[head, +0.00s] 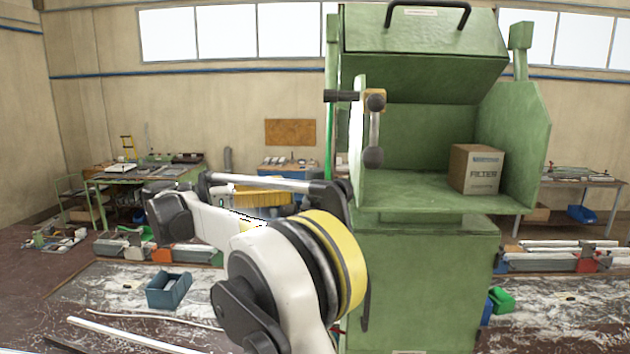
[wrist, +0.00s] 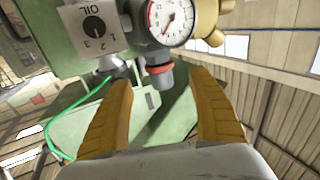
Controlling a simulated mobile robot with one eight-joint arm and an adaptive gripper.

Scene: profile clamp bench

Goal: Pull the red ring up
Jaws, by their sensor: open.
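In the wrist view, the red ring (wrist: 158,68) is a thin band around a grey cylindrical fitting, just below a round white pressure gauge (wrist: 170,22). A grey knob or bowl (wrist: 160,82) sits directly under the ring. My gripper (wrist: 161,80) is open, with one yellow finger on each side of the fitting in the picture. No contact between the fingers and the ring shows; the depth between them is hard to tell. The ring and the gripper do not show in the head view, where my arm and the green machine fill the middle.
A white OIL dial plate (wrist: 95,25) and a green hose (wrist: 75,118) are left of the fitting. In the head view, the green machine (head: 420,270) has an open hood and holds a FILTER box (head: 476,170). A blue bin (head: 168,291) stands left of my arm.

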